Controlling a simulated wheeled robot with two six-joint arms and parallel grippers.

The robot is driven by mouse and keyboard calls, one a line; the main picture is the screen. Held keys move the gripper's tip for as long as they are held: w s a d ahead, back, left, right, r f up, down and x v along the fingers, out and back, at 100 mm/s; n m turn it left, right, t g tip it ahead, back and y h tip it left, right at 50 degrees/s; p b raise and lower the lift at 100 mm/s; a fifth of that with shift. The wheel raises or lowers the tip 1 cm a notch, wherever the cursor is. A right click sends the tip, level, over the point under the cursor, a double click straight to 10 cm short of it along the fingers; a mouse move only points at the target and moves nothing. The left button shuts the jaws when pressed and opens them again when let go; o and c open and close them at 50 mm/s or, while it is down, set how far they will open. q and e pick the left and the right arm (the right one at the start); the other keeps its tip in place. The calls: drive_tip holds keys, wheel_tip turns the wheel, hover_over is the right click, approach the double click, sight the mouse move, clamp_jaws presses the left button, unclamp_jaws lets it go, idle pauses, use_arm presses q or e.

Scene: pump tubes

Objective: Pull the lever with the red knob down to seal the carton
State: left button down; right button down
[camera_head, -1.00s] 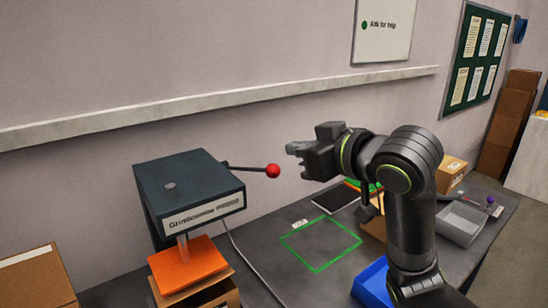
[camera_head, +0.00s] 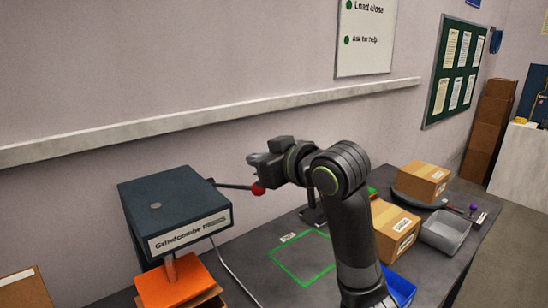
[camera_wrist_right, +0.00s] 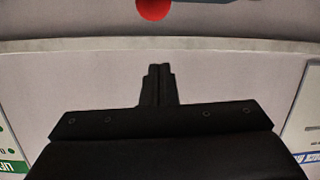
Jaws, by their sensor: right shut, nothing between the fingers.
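The red knob (camera_head: 258,188) sits at the end of a thin dark lever (camera_head: 234,186) that comes out of the right side of the dark sealing machine (camera_head: 176,212). My right gripper (camera_head: 254,159) is shut and empty, just above the knob in the head view; I cannot tell whether they touch. In the right wrist view the knob (camera_wrist_right: 154,8) shows at the top edge, beyond the shut fingertips (camera_wrist_right: 159,68). An orange plate (camera_head: 176,286) is under the machine's press rod, on top of a carton (camera_head: 214,300) that is mostly cut off. My left gripper is not in view.
A green outlined square (camera_head: 304,262) marks clear table. Cardboard boxes (camera_head: 396,230), a grey tray (camera_head: 444,232) and a blue bin (camera_head: 400,287) stand to the right. A wall ledge (camera_head: 210,124) runs behind the machine.

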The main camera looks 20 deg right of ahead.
drive_tip(key=f, duration=0.1)
drive_tip(key=w+p, duration=0.1)
drive_tip(key=f, duration=0.1)
drive_tip(key=shift+w+a+f, duration=0.2)
drive_tip(key=shift+a+f, duration=0.05)
drive_tip(key=shift+f, duration=0.1)
drive_tip(key=shift+s+d+f+p, duration=0.3)
drive_tip(key=shift+s+d+f, duration=0.05)
drive_tip(key=shift+s+f, duration=0.1)
drive_tip(key=shift+f, duration=0.15)
drive_tip(key=shift+f, duration=0.2)
